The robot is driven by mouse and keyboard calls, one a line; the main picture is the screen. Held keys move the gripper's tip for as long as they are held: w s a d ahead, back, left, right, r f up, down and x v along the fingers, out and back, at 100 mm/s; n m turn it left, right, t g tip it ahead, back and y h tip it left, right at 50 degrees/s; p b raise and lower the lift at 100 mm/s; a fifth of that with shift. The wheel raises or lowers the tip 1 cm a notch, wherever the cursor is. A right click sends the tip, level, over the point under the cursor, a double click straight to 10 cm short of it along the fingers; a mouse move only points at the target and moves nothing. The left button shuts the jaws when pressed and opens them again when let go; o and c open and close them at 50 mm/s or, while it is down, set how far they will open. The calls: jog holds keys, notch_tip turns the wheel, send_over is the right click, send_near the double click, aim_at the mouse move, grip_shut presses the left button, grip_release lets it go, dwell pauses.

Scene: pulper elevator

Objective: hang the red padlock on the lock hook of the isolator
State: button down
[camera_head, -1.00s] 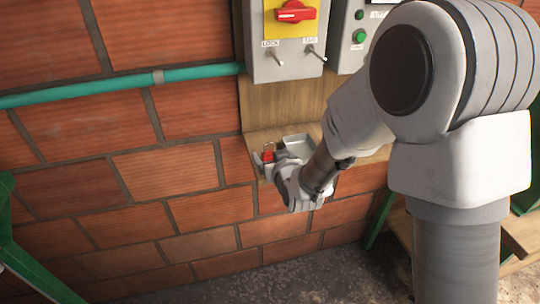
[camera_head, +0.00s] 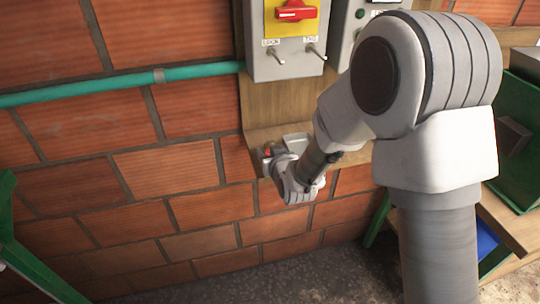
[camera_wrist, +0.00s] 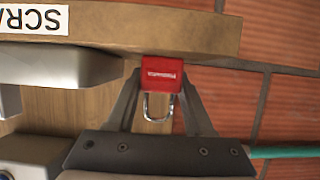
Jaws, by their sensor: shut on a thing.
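The red padlock (camera_wrist: 161,74) is between the two fingers of my gripper (camera_wrist: 160,80) in the wrist view. The fingers are shut on the sides of its body, and its metal shackle (camera_wrist: 146,108) points toward the palm. In the head view, only a little red of the padlock (camera_head: 268,149) shows beside my gripper (camera_head: 270,156), at the wooden shelf. The grey isolator (camera_head: 285,62) with a red handle on a yellow plate is on the board above. Its lock hook (camera_head: 275,55) is the left metal peg, under a label; it is empty.
A second peg (camera_head: 317,51) sticks out right of the lock hook. A grey tray (camera_head: 297,141) lies on the shelf (camera_head: 254,138). A grey button box (camera_head: 352,25) is right of the isolator, partly behind my arm. A teal pipe (camera_head: 120,85) runs along the brick wall.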

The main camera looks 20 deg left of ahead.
jog(key=shift+r, duration=0.1)
jog(key=shift+r, duration=0.5)
jog(key=r, duration=0.3)
jog(key=shift+w+d+r, duration=0.1)
jog(key=shift+d+r, duration=0.15)
jog(key=shift+r, duration=0.05)
jog(key=w+d+r, duration=0.1)
jog(key=d+r, duration=0.5)
jog(key=d, duration=0.5)
jog(key=d+f+m+t+h, duration=0.1)
jog(key=d+f+m+h, duration=0.2)
jog(key=d+f, duration=0.4)
jog(key=d+f+m+t+h, duration=0.1)
jog(key=d+f+m+h, duration=0.2)
jog(key=d+f, duration=0.5)
jog(key=s+d+h, duration=0.1)
jog(key=d, duration=0.4)
jog(key=shift+d+f+p, duration=0.15)
jog(key=shift+f+p, duration=0.15)
jog(key=shift+p, duration=0.1)
